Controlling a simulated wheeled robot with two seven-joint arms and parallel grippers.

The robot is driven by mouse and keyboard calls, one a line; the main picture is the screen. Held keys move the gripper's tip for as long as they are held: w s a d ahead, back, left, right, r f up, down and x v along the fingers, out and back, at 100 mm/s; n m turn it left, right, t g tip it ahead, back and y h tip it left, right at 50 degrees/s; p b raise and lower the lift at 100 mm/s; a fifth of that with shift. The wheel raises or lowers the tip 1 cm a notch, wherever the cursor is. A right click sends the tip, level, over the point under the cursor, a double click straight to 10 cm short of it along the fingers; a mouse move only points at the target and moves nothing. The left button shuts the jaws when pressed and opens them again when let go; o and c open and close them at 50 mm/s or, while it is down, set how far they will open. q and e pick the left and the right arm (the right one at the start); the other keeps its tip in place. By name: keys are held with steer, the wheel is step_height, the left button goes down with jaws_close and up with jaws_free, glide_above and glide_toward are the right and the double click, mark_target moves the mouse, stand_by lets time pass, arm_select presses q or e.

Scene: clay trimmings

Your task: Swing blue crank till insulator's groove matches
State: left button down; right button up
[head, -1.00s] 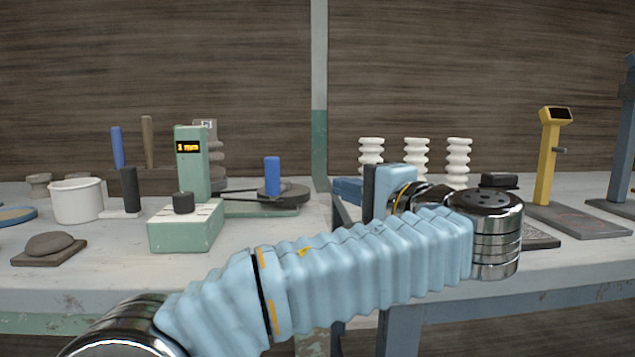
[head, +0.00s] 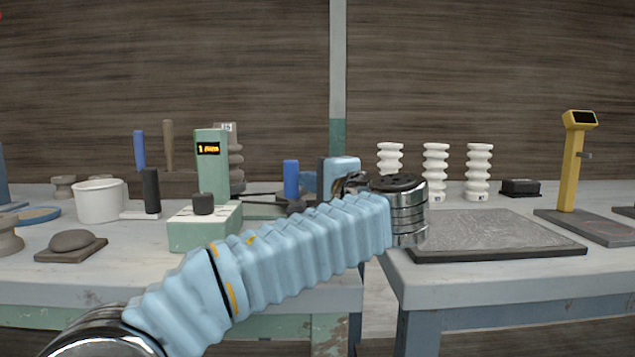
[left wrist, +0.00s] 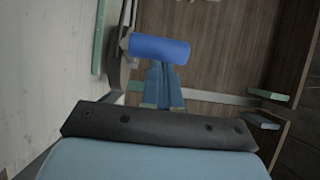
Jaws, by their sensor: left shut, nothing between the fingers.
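The blue crank handle (head: 291,178) stands upright on a dark crank arm beside the green gauge stand (head: 211,170), whose orange display seems to begin with 1. A grey ribbed insulator (head: 237,160) stands partly hidden behind the stand. My left gripper (head: 309,184) comes from the right of the handle, its fingers pointing left at it. In the left wrist view the shut fingers (left wrist: 162,88) are empty, with the blue handle (left wrist: 160,49) just beyond their tips; I cannot tell whether they touch. The groove is not readable. My right gripper is out of view.
A green box with a black knob (head: 204,204) stands before the gauge. A white pot (head: 100,201) and clay slab (head: 72,243) are at left. White insulators (head: 436,172), a dark textured mat (head: 490,235) and a yellow post (head: 572,165) are on the right table.

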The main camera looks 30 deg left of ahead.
arm_select(q)
steer(key=shift+s+a+m+t+h+b, duration=0.25)
steer(key=shift+a+m+t+h+b, duration=0.15)
steer(key=shift+t, duration=0.1)
steer(key=shift+s+a+f+m+t+h+b, duration=0.1)
steer(key=shift+s+a+m+t+h+b, duration=0.35)
steer(key=shift+a+m+t+h+b, duration=0.35)
steer(key=a+m+t+h, duration=0.1)
steer(key=s+m+t+h+b, duration=0.1)
steer(key=shift+a+t, duration=0.3)
steer(key=shift+a, duration=0.05)
steer(key=shift+s+a+m+t+h, duration=0.2)
steer(key=shift+a+m+t+h, duration=0.45)
steer(key=shift+h, duration=0.25)
steer(key=shift+a+b, duration=0.3)
steer(key=shift+a, duration=1)
